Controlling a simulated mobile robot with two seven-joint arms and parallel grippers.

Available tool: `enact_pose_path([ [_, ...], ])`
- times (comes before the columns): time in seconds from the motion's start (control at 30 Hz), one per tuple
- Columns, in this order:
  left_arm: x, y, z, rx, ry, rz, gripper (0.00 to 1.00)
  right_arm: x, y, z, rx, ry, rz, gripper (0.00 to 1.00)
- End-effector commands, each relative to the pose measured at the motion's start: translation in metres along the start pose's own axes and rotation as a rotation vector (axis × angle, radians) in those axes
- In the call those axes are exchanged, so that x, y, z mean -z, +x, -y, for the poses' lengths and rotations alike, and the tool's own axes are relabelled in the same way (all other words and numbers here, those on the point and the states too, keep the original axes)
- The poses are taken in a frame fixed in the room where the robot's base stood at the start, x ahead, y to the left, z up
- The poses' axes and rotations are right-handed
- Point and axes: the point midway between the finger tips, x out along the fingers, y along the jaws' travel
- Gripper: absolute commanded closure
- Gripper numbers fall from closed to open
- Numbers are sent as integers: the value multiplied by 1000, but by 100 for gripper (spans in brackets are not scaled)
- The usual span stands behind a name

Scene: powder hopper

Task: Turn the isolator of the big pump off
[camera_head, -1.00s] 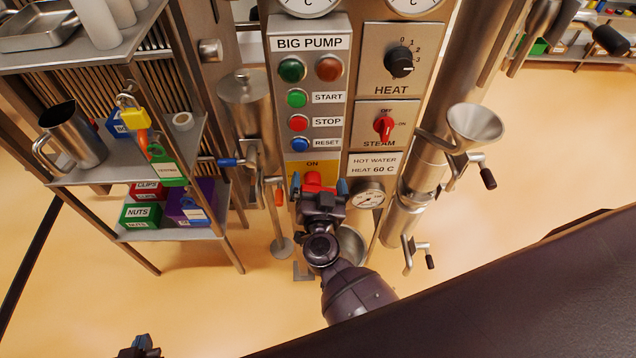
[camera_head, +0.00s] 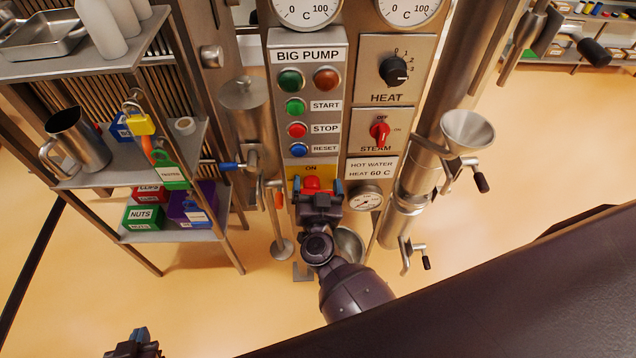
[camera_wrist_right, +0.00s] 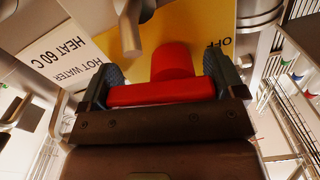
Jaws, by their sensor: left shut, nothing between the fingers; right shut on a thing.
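The big pump's isolator is a red handle (camera_head: 312,184) on a yellow plate (camera_head: 297,172) at the bottom of the BIG PUMP panel. My right gripper (camera_head: 318,190) is shut on the red handle, one blue-grey finger on each side. My left gripper (camera_head: 136,342) is shut and empty, low at the left edge of the floor area.
Above are the START button (camera_head: 295,106), STOP button (camera_head: 297,130) and RESET button (camera_head: 298,150). The STEAM knob (camera_head: 380,132) and a gauge (camera_head: 366,198) are close on the right. A shelf (camera_head: 175,235) with boxes, a jug and padlocks stands left. A dark surface (camera_head: 520,290) fills the lower right.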

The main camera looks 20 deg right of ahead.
Motion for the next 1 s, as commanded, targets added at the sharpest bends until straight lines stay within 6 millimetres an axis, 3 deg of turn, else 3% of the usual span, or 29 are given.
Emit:
enact_pose_path([
  [0.03,12,-6,1,1,0,-8,100,6,1,2,-1,-20,-2,35],
  [0.33,42,-21,4,2,-1,-24,100,6,0,2,0,-162,0,35],
  [0.87,45,-22,4,2,0,-23,100,2,0,1,1,-218,0,35],
  [0.9,46,-22,4,2,0,-23,100,2,0,1,1,-218,0,6],
  [1.0,46,-22,4,2,0,-25,100,2,0,1,1,-217,0,0],
])
